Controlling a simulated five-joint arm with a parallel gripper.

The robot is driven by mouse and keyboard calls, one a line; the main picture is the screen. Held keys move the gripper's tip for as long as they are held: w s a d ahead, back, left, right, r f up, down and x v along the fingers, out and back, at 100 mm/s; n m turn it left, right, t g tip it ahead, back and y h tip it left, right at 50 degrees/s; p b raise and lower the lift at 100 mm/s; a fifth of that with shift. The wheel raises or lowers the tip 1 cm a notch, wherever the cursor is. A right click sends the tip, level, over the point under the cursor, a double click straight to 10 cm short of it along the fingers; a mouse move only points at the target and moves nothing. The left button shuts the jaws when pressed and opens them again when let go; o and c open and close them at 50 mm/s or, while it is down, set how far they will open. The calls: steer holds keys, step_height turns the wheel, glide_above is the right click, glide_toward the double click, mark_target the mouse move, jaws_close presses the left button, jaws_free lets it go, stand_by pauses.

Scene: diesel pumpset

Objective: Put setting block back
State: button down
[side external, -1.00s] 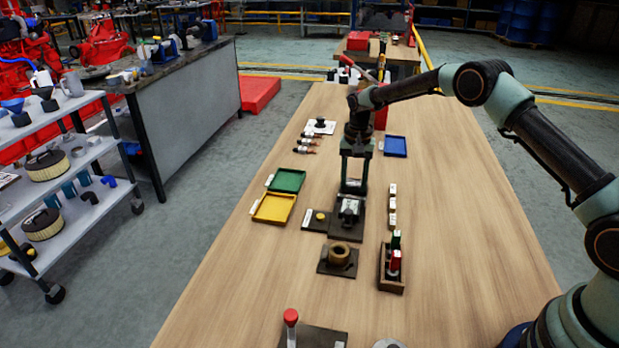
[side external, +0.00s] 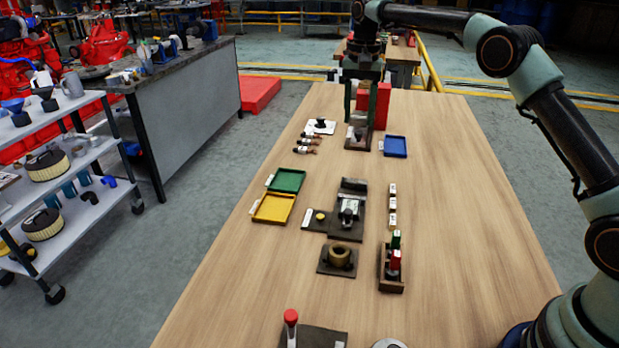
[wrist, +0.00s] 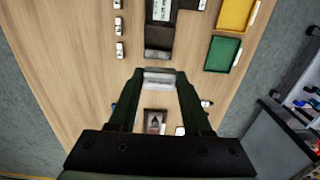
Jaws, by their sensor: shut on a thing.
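My gripper (side external: 361,118) is over the far end of the wooden table and points down. In the wrist view my gripper (wrist: 160,82) is shut on a small pale grey block, the setting block (wrist: 160,77), held between the fingertips. A dark holder plate (side external: 358,141) lies below my gripper on the table; it also shows in the wrist view (wrist: 156,122) with a light item on it. I cannot tell whether the block is touching the plate. The dark fixture (side external: 347,222) stands nearer on the table, clear of my gripper.
A blue tray (side external: 395,147) lies right of the holder plate, and a red box (side external: 381,104) stands close behind my gripper. Green (side external: 287,181) and yellow (side external: 273,208) trays are at the left. Several white-labelled pieces (side external: 392,205) form a row. The table's right side is clear.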

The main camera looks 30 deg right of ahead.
steer(key=a, duration=1.2)
glide_above(269, 247)
step_height(269, 247, down, 21)
steer(key=shift+r, duration=0.2)
steer(key=shift+f, duration=0.1)
steer(key=shift+c, duration=1.7)
jaws_free()
